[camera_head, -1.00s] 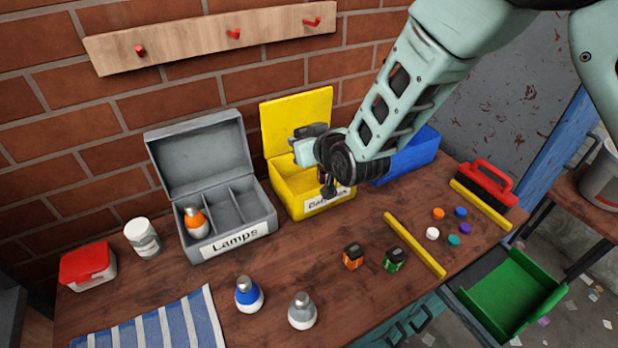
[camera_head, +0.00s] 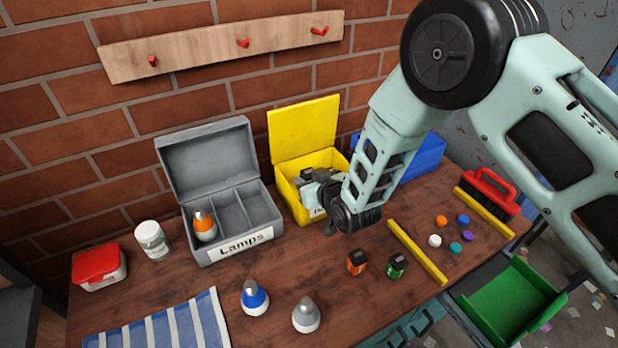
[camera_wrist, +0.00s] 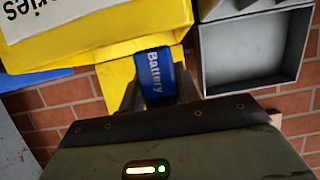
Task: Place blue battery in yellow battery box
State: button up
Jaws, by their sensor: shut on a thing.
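The yellow battery box (camera_head: 285,192) stands open at the back of the bench with its lid (camera_head: 303,128) raised. My gripper (camera_head: 308,180) is at the box opening, low over its front part. In the wrist view my gripper (camera_wrist: 158,98) is shut on the blue battery (camera_wrist: 154,72), which carries the word "Battery". Around it in that view is the yellow box (camera_wrist: 110,22). I cannot make out the battery clearly in the head view, and how deep it sits in the box is hard to tell.
The open grey lamps box (camera_head: 240,253) stands just left, with an orange lamp inside. A blue bin (camera_head: 425,160) is to the right. Orange (camera_head: 356,262) and green (camera_head: 396,265) batteries stand in front, near a yellow bar (camera_head: 418,253). Two lamps stand on the front bench.

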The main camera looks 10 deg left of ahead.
jog(key=shift+f, duration=0.1)
jog(key=shift+f+b, duration=0.35)
jog(key=shift+b, duration=0.15)
jog(key=shift+f, duration=0.2)
jog(key=o, duration=1)
jog(key=shift+r, duration=0.15)
jog(key=shift+r, duration=0.2)
jog(key=b+v, duration=0.1)
jog(key=v, duration=1.1)
jog(key=shift+d+r+b, duration=0.1)
jog(key=shift+r+b, duration=0.15)
jog(key=shift+b, duration=0.15)
